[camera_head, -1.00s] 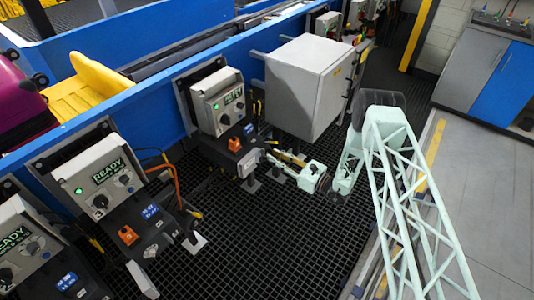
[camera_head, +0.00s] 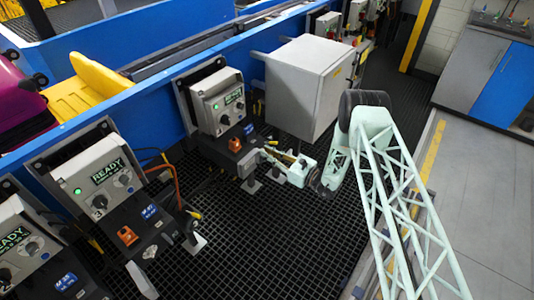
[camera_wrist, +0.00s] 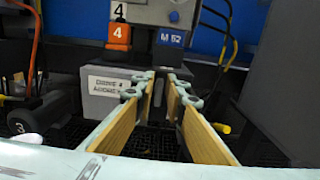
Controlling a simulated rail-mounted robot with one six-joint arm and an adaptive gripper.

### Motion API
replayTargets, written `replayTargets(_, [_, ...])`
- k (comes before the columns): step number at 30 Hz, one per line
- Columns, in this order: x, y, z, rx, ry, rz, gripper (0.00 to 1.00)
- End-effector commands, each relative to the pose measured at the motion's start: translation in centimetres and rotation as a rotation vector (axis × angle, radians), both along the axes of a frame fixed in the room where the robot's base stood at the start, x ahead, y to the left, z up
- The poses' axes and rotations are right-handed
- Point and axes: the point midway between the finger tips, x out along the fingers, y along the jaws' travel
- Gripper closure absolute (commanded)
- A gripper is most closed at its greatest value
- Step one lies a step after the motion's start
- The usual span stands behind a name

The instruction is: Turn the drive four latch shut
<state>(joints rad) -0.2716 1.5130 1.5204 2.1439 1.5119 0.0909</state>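The drive four unit (camera_head: 218,103) is a grey box with a green READY display on the blue conveyor side. Its orange tag marked 4 (camera_wrist: 119,36) and blue M 52 tag (camera_wrist: 172,37) show in the wrist view, above a grey block with a drive 4 label (camera_wrist: 108,84). My gripper (camera_wrist: 165,82) points at this block, its tan-padded fingers apart on either side of a dark gap. In the head view my gripper (camera_head: 264,152) is at the unit's lower right front. The latch itself is not clearly visible; I cannot tell whether it is between the fingers.
A large grey cabinet (camera_head: 304,86) stands close on the right. Orange and yellow cables run nearby. The dark grating floor (camera_head: 260,235) in front is clear.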

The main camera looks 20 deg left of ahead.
Motion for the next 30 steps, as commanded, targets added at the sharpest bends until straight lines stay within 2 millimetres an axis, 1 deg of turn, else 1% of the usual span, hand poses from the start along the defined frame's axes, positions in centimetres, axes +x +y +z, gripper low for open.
replayTargets(1, [0.00,0.00,0.00,0.000,0.000,0.000,0.93])
replayTargets(3, [-0.01,-0.01,0.00,0.000,0.000,0.000,0.99])
replayTargets(4, [-0.01,-0.01,0.00,0.000,0.000,0.000,1.00])
replayTargets(17, [-0.09,0.01,-0.08,-0.009,-0.030,0.000,1.00])
replayTargets(23, [-0.20,0.05,-0.14,-0.031,-0.099,0.000,1.00])
replayTargets(30, [-0.41,0.14,-0.19,-0.074,-0.237,0.000,1.00])
